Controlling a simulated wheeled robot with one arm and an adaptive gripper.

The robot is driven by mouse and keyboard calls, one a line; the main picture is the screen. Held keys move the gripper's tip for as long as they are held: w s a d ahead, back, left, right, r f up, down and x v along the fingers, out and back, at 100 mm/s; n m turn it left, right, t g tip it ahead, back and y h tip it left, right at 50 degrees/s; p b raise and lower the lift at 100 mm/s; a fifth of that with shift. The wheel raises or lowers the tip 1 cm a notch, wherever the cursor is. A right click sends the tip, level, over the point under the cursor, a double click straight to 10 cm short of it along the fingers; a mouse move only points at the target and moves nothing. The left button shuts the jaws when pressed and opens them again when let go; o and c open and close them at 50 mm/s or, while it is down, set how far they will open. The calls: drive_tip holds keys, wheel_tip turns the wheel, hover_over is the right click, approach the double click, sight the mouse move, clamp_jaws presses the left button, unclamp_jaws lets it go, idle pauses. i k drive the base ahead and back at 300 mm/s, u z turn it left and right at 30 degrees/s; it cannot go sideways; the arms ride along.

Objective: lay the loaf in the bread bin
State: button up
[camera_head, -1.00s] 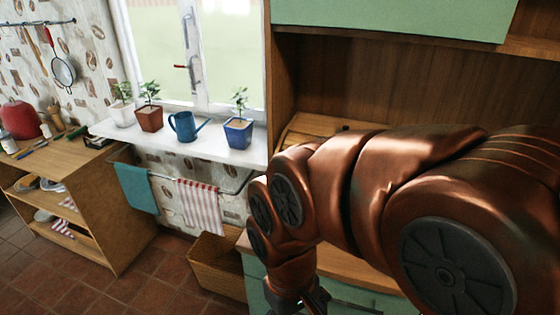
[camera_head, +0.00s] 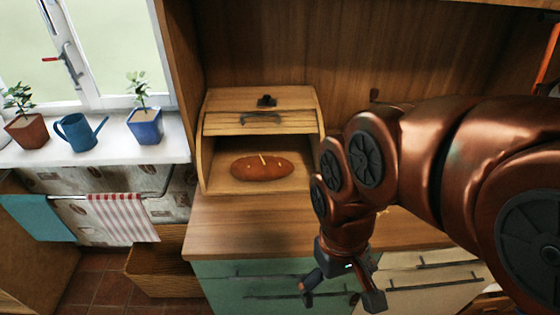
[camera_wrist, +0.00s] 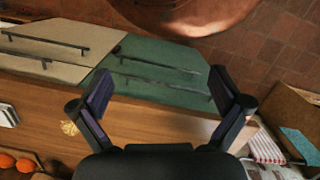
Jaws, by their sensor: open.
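The loaf (camera_head: 262,168), brown and oval with pale slashes, lies inside the wooden bread bin (camera_head: 210,176) in the head view. It rests lengthwise across the bin's floor, apart from my gripper. The bin's slatted lid (camera_head: 260,122) is raised, leaving the front open. My gripper (camera_head: 340,298) hangs in front of the counter, to the right of and below the bin. In the wrist view my gripper (camera_wrist: 160,75) has its two fingers spread wide with nothing between them. The loaf and bin do not show in the wrist view.
The counter (camera_head: 235,222) in front of the bin is clear. The windowsill (camera_head: 100,152) holds potted plants and a blue watering can (camera_head: 78,131). Orange-red round things (camera_wrist: 15,162) show in the wrist view.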

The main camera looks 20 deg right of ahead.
sight(260, 167)
drive_tip(key=u, duration=2.65)
drive_tip(key=i, duration=2.05)
drive_tip(key=z, duration=3.15)
